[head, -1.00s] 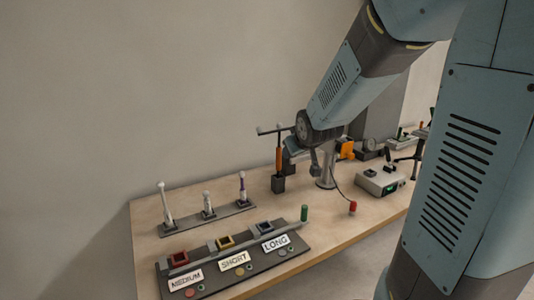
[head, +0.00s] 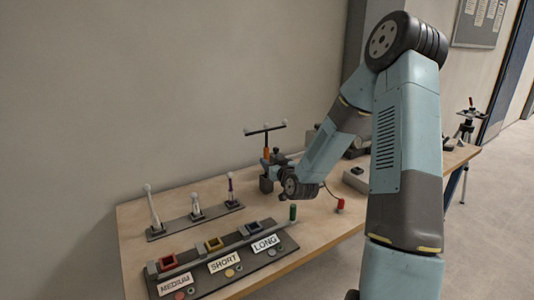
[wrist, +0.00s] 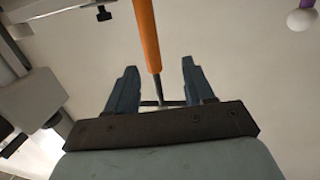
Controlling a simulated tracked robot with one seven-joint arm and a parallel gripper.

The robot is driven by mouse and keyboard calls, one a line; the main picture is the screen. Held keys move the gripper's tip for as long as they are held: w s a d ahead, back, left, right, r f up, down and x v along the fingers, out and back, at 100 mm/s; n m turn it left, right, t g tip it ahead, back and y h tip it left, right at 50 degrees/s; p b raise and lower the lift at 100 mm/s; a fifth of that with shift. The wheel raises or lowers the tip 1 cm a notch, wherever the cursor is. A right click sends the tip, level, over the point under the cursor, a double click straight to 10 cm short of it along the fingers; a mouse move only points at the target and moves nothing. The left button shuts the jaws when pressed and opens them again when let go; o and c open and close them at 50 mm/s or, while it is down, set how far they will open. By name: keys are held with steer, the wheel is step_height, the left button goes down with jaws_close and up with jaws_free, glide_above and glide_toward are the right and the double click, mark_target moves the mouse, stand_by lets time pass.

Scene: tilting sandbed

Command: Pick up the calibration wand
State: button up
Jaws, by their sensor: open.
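The calibration wand (head: 265,131) is a T-shape with a dark crossbar, white balls and an orange handle. It stands upright in a dark block (head: 266,185) at the back of the table. In the wrist view its orange handle (wrist: 147,34) runs down between the two blue fingers of my gripper (wrist: 159,66). The fingers are open, with a gap on each side of the handle. In the head view my gripper (head: 277,158) is at the wand's handle, partly hiding it. The wand's crossbar is out of the wrist view.
A rack (head: 195,220) of white-balled rods stands at left. In front is a board (head: 225,265) with MEDIUM, SHORT and LONG labels and a green post (head: 293,212). A red cylinder (head: 340,204) stands right of it. A wall is behind the table.

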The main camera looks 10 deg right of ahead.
mark_target(268, 155)
steer(key=shift+w+d+f+m+t, duration=0.2)
steer(key=shift+w+d+m+t, duration=0.1)
steer(key=shift+t, duration=0.1)
steer(key=shift+w+a, duration=0.2)
steer(key=shift+w, duration=1.6)
steer(key=shift+w+a, duration=0.15)
steer(key=shift+w, duration=1.65)
steer(key=shift+c, duration=0.5)
steer(key=c, duration=0.8)
steer(key=shift+r, duration=0.1)
